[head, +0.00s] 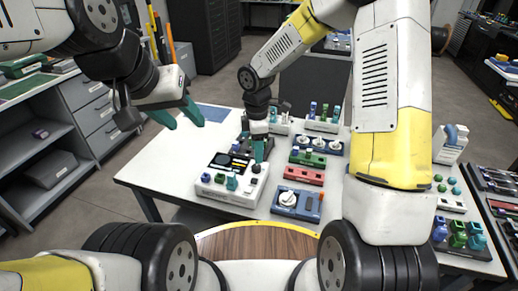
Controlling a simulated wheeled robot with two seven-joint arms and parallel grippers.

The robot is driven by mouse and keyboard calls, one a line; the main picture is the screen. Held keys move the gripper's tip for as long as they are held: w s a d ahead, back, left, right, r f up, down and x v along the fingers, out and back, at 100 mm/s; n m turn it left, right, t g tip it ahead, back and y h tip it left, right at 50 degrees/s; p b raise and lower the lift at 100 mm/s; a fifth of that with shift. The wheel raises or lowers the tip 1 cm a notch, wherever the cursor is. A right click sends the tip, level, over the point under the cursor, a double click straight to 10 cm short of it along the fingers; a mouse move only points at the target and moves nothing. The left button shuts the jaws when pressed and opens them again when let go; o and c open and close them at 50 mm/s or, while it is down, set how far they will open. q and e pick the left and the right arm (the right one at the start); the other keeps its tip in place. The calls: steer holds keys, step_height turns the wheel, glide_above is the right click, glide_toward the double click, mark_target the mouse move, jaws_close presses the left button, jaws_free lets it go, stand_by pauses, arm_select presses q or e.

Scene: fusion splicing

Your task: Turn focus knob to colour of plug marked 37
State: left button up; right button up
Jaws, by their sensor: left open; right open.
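A white device (228,191) with a dark panel and several small coloured knobs stands near the front middle of the white table. Its labels are too small to read, so I cannot tell which knob is the focus knob. My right gripper (258,151) points down at the device's back right part, beside a dark knob (256,169); it is open, and I cannot tell whether it touches. My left gripper (190,113) is open and empty above the table's left side. Coloured plugs (324,110) stand in a white holder at the back; no number 37 is legible.
A blue unit with a white dial (288,199), a red block (304,175) and a green unit (308,158) lie right of the device. More green and blue parts (458,232) sit at the far right. The table's left part (150,172) is clear.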

mark_target(256, 166)
step_height(256, 166, down, 6)
steer(key=shift+f, duration=0.25)
jaws_close()
steer(key=shift+m, duration=0.3)
steer(key=m, duration=0.5)
steer(key=shift+a+r+m, duration=0.1)
steer(key=shift+m, duration=0.2)
steer(key=m, duration=0.5)
steer(key=shift+m, duration=0.4)
